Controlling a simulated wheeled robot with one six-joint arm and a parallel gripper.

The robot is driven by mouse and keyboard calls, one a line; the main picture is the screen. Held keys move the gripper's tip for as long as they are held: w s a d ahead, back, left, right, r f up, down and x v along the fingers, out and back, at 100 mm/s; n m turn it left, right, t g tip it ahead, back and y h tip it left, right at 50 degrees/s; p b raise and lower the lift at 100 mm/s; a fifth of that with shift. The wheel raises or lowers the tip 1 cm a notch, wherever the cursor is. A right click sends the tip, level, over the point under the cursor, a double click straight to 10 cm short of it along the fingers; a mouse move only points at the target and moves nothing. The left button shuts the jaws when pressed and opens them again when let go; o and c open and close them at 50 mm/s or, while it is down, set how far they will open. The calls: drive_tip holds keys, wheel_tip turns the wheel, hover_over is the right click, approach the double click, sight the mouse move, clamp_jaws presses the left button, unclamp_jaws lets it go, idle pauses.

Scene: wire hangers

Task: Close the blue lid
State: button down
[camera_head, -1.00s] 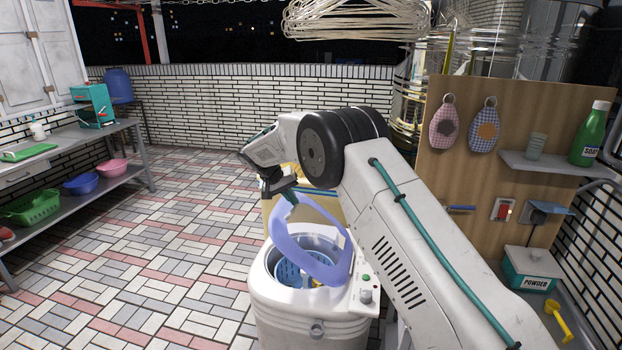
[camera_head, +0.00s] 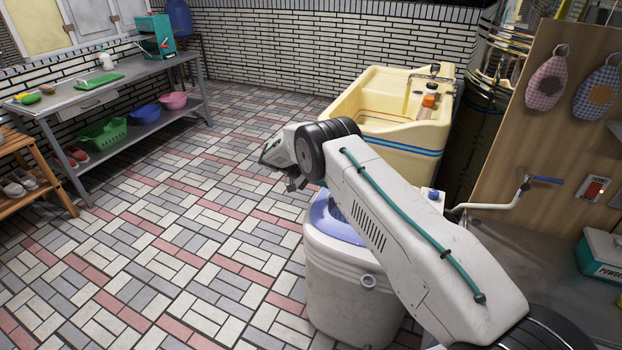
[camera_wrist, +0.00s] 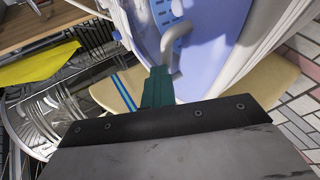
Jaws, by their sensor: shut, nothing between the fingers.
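The blue lid (camera_head: 333,226) lies low and about flat over the top of the white round washer (camera_head: 345,285). My arm covers its right part, so whether it is fully seated cannot be told. In the wrist view the lid (camera_wrist: 218,45) shows as a pale blue ring, with the blue perforated basket (camera_wrist: 163,14) visible through its opening and a grey curved handle (camera_wrist: 177,45) on it. My gripper (camera_head: 292,184) is shut and empty, left of and above the lid. In the wrist view its teal fingertips (camera_wrist: 159,75) appear close to the handle; contact cannot be told.
A yellow sink (camera_head: 390,125) stands behind the washer. A wooden panel (camera_head: 530,130) and a powder box (camera_head: 602,256) are at the right. A metal table (camera_head: 95,95) with basins on its lower shelf stands at the left. The tiled floor (camera_head: 170,240) between is clear.

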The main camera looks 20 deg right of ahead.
drive_tip(key=shift+d+f, duration=0.1)
drive_tip(key=shift+f, duration=0.35)
